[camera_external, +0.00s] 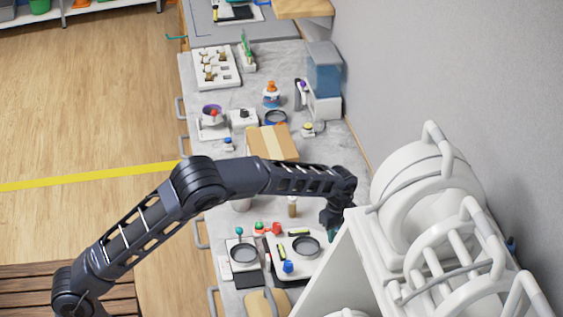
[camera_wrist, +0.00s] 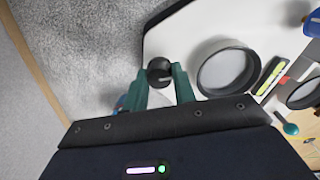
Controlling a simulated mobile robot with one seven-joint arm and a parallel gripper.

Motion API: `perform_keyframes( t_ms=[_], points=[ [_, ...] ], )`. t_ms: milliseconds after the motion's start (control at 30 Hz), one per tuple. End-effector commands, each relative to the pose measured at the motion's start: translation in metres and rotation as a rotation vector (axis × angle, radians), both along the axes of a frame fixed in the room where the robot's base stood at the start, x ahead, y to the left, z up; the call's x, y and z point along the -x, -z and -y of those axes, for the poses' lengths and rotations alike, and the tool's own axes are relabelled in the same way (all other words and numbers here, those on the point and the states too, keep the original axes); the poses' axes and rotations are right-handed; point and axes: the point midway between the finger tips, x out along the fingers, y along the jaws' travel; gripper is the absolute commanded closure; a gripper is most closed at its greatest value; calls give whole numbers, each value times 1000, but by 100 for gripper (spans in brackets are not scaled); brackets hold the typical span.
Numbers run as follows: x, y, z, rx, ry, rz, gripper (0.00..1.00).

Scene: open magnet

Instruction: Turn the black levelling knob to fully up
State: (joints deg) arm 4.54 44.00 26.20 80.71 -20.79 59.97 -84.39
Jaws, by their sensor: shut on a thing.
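The black levelling knob (camera_wrist: 158,67) is a small round dark knob at the edge of a white plate (camera_wrist: 180,35) in the wrist view. My gripper (camera_wrist: 161,82) has its two teal fingers on either side of the knob and is shut on it. In the external view my gripper (camera_external: 331,233) reaches down at the right side of the bench, and the knob is hidden there. The knob's turn position cannot be read.
A grey round dish (camera_wrist: 226,69) stands on the white plate close to my fingers. A blue object (camera_wrist: 121,103) lies partly behind the left finger. The grey wall (camera_external: 430,70) borders the bench.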

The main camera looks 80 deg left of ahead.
Motion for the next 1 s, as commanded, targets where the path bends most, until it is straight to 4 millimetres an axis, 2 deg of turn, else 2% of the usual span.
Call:
perform_keyframes(
  t_ms=[300, 333, 433, 767, 867, 1000],
  points=[
    [5, 4, -3, 0, -5, -13, 96],
    [5, 4, -3, 0, -5, -13, 70],
    [4, 3, -2, 1, -4, -10, 52],
    [1, -1, -1, 0, -2, -4, 52],
    [1, -9, -1, 0, -2, -2, 52],
    [1, -31, -1, 0, -3, -1, 52]
  ],
)
